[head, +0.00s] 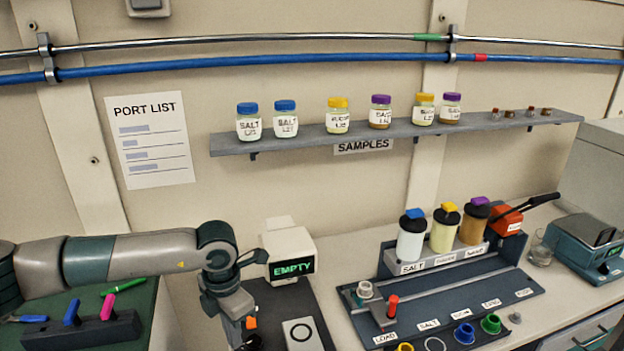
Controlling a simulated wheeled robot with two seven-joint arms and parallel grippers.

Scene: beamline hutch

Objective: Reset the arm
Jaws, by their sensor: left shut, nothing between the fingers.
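My left arm comes in from the left, and its wrist bends downward in front of the white box with the display reading EMPTY (291,266). My left gripper (252,341) points down at the bottom edge, left of the pale square plate with a ring mark (302,334). It is shut with nothing held. A small orange patch shows beside the fingers; I cannot tell what it belongs to. My right gripper is not in view.
A grey deck (465,287) with labelled slots, a red-handled slider (392,304) and three capped bottles stands at right. A green mat (75,303) with pens and a dark holder lies at left. A wall shelf (290,142) carries several sample jars. A balance (585,247) stands far right.

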